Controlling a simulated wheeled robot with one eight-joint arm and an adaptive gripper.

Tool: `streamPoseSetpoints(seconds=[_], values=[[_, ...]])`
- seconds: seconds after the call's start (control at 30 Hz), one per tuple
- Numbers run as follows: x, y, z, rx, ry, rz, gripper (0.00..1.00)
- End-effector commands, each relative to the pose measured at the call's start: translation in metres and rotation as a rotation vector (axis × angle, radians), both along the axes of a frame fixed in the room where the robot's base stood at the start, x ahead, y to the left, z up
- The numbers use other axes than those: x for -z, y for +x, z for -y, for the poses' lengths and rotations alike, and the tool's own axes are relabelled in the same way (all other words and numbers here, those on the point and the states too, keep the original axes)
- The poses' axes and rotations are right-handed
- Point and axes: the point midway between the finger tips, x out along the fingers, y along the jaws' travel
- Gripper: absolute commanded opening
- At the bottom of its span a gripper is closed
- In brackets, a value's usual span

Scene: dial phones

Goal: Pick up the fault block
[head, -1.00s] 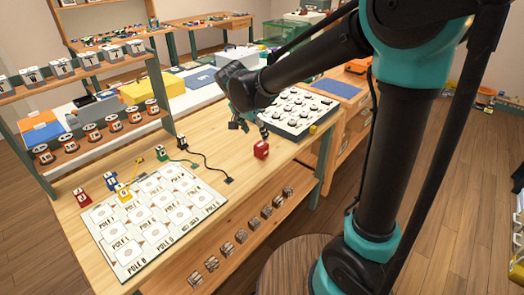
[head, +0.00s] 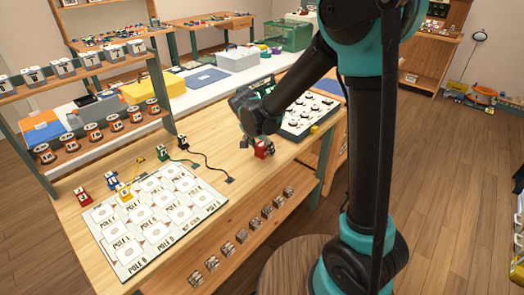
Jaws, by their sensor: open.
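A small red block (head: 261,150) stands on the wooden table near its right edge, in front of the dial panel; it looks like the fault block, though its marking is too small to read. My gripper (head: 258,145) is open, low over the table at the red block. One finger shows to the left of the block and the other is at its upper right. The gripper partly hides the block's top. I cannot tell whether the fingers touch it.
The white pole board (head: 160,218) lies at the front left, with red (head: 84,197), blue (head: 111,181) and yellow (head: 123,194) blocks at its edge. A dial panel (head: 306,112) stands behind my gripper. Black cable (head: 208,165) lies left of the red block; the table between is clear.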

Motion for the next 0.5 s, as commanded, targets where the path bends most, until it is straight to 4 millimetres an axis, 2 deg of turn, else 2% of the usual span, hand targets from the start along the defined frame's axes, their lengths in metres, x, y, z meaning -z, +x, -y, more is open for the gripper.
streamPoseSetpoints(seconds=[0.1,0.5], values=[[-0.0002,-0.0001,0.0,0.0,0.0,0.0,0.6],[-0.0004,-0.0001,-0.0002,0.0,0.0,0.0,0.1]])
